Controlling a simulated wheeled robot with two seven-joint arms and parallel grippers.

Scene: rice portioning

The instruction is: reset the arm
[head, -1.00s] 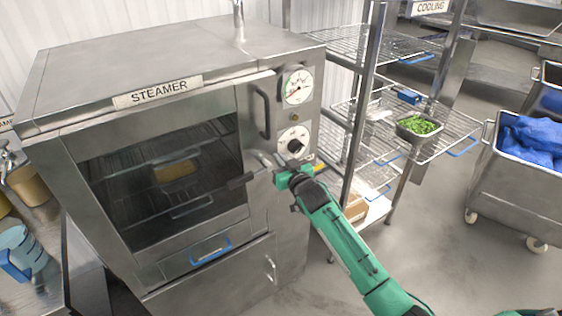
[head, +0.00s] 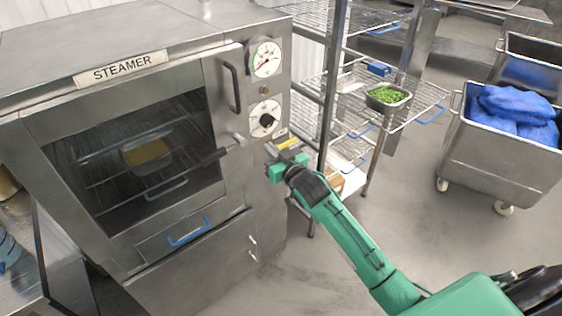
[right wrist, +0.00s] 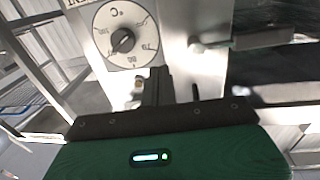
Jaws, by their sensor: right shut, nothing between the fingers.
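My right arm (head: 350,238) is green and comes in from the lower right in the head view. Its gripper (head: 275,152) is shut and empty, close to the front of the steamer, below and right of its lower dial. In the right wrist view the shut fingers (right wrist: 165,85) point at the steamer front near the temperature dial (right wrist: 125,35), which appears upside down. The steamer (head: 125,60) is a steel cabinet with a glass door, and a pan of tan food (head: 148,153) sits on a rack behind the glass. My left gripper is not in view.
A wire rack (head: 415,108) right of the steamer holds a pan of green vegetables (head: 388,96) and a blue item (head: 378,68). A wheeled steel bin (head: 490,165) with blue bags stands at the right. The floor (head: 440,240) between is open.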

